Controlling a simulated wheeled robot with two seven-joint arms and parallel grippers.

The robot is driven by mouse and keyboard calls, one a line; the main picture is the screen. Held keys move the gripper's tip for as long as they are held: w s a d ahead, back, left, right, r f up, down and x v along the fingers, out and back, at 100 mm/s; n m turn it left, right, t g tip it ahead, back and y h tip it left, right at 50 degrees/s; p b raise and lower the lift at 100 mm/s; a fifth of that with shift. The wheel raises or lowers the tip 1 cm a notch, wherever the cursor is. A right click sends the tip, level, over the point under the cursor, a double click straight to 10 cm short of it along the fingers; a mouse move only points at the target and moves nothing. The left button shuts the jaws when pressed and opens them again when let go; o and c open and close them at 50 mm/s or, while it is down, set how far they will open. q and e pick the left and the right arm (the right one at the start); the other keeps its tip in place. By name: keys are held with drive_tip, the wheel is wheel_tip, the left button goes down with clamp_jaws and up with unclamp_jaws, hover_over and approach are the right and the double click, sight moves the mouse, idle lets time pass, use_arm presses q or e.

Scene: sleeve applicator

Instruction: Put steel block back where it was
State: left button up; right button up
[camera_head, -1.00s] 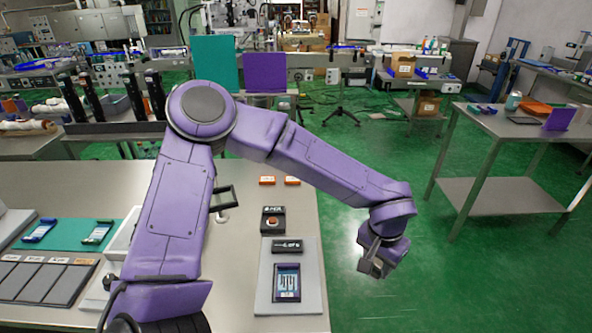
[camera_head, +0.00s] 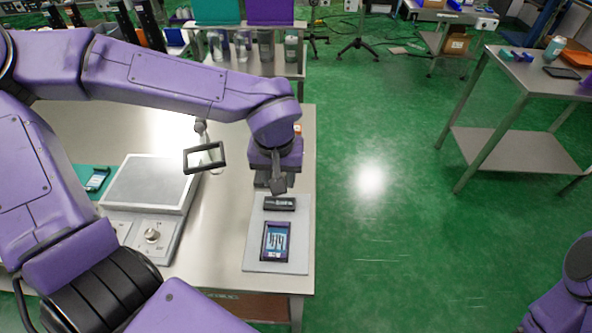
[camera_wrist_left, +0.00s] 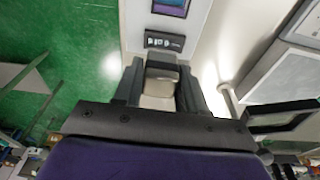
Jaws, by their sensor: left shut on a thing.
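My left gripper (camera_head: 277,186) is over the table's right part, just behind a black label plate (camera_head: 279,204). In the left wrist view its two dark fingers (camera_wrist_left: 160,76) are shut on a pale grey block (camera_wrist_left: 157,88), which I take for the steel block. In the head view the block is hidden by the gripper. My right gripper is not in view; only a purple arm link shows at the lower right.
A light grey board (camera_head: 253,255) carries the label plate and a purple-framed picture card (camera_head: 275,241). A scale (camera_head: 150,187) and a black rectangular frame on a stalk (camera_head: 204,158) stand to the left. Green floor is open right of the table.

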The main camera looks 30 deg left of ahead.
use_arm(q)
drive_tip(key=shift+w+a, duration=0.15)
drive_tip(key=shift+a, duration=0.15)
drive_tip(key=w+f, duration=0.3)
drive_tip(key=w, duration=0.1)
drive_tip(key=w+a+f+p, duration=0.1)
drive_tip(key=w+f, duration=0.2)
drive_tip(key=w, duration=0.1)
drive_tip(key=w+a+f+p, duration=0.1)
drive_tip(key=w+f, duration=0.2)
drive_tip(key=w, duration=0.1)
drive_tip(key=shift+w, duration=0.3)
drive_tip(key=f, duration=0.4)
drive_tip(key=shift+w, duration=0.4)
drive_tip(key=shift+s+f, duration=0.1)
drive_tip(key=o, duration=1)
